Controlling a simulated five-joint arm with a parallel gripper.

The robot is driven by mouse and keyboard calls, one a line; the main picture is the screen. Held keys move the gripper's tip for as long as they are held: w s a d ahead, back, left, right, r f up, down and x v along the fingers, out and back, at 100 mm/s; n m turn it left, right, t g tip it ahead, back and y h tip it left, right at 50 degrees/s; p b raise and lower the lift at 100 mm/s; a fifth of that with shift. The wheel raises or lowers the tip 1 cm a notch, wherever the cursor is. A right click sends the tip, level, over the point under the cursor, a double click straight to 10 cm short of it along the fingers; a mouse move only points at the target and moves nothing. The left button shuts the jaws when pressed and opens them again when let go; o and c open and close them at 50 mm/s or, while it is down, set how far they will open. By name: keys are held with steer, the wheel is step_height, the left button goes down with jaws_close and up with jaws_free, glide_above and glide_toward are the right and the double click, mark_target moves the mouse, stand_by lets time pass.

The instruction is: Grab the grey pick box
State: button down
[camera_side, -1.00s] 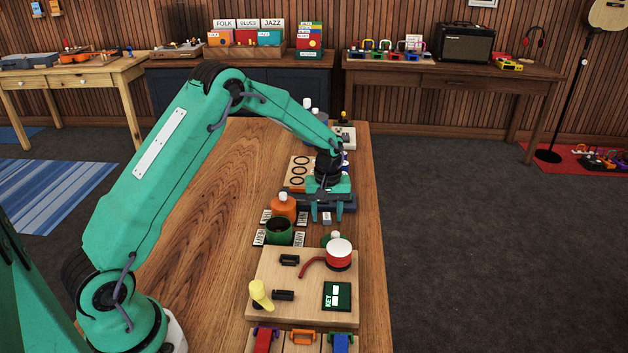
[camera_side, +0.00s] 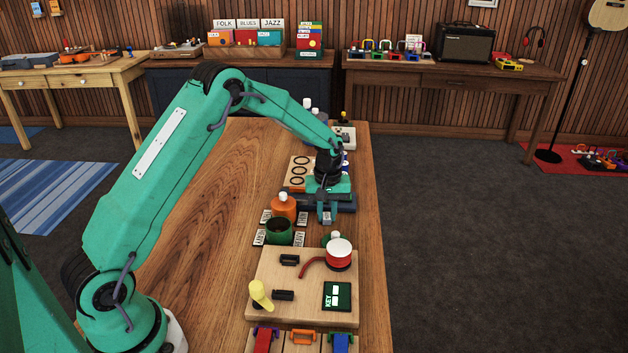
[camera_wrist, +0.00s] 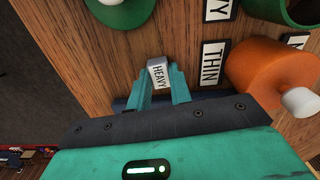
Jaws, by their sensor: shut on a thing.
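A small grey pick box (camera_wrist: 158,74) with a white label reading HEAVY sits between my gripper's two teal fingers in the wrist view. My gripper (camera_side: 327,217) is shut on it. In the side view the grey box (camera_side: 327,216) shows only as a small pale patch between the fingers, low over the wooden table (camera_side: 215,210). I cannot tell whether it touches the table.
An orange bottle (camera_side: 284,206) and a dark green cup (camera_side: 278,232) stand just left of my gripper, with labels such as THIN (camera_wrist: 211,63) beside them. The table's left side is clear.

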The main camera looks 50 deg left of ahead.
mark_target(327, 216)
steer(key=shift+r, duration=0.9)
step_height(327, 216, up, 2)
steer(key=shift+r, duration=0.25)
steer(key=s+d+r, duration=0.4)
steer(key=d+r, duration=0.2)
steer(key=d, duration=0.4)
steer(key=shift+s+d+r, duration=0.3)
steer(key=shift+d+r, duration=0.05)
steer(key=shift+d, duration=0.05)
